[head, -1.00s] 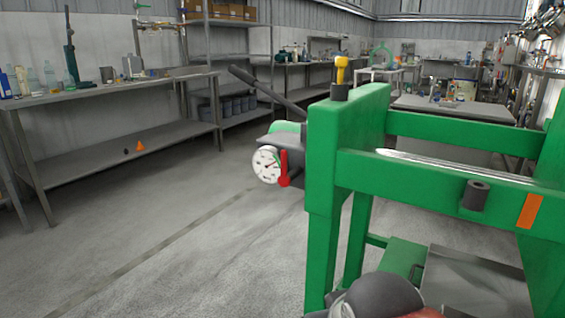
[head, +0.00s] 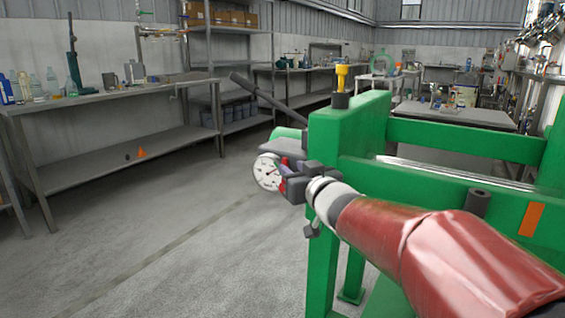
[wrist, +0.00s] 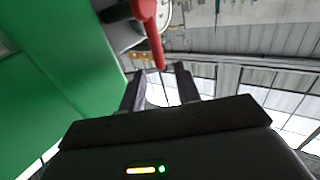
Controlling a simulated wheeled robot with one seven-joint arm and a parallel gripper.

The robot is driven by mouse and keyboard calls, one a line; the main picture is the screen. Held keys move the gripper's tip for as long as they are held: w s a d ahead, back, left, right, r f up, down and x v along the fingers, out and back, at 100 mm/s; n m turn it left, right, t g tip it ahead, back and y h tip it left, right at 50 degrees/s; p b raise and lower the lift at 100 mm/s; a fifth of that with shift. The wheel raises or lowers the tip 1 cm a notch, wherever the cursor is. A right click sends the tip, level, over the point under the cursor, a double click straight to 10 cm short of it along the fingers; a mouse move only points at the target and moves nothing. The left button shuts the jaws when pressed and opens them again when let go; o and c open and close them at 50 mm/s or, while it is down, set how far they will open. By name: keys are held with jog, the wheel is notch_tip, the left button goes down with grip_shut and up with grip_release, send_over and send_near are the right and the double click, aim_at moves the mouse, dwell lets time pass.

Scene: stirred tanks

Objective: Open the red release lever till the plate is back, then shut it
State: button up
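The red release lever (wrist: 153,40) hangs beside the white dial gauge (head: 266,172) on the green press frame (head: 348,133). In the wrist view its lower tip lies just ahead of the gap between my fingertips. My gripper (head: 287,178) is at the gauge in the head view and covers most of the lever there. In the wrist view my gripper (wrist: 160,84) has its two dark fingers apart, with nothing clearly held between them. A bright metal strip (head: 440,171) shows between the green beams; I cannot tell whether it is the plate.
A long dark handle (head: 268,98) sticks out up and left from behind the frame. A yellow-topped fitting (head: 342,76) stands on the post. A grey bench (head: 105,92) with bottles is at the left. The floor (head: 170,235) between is clear.

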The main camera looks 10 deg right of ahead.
aim_at(286, 163)
jog(key=w, duration=0.2)
jog(key=w+a, duration=0.1)
jog(key=w, duration=0.2)
jog(key=shift+w, duration=0.25)
grip_shut()
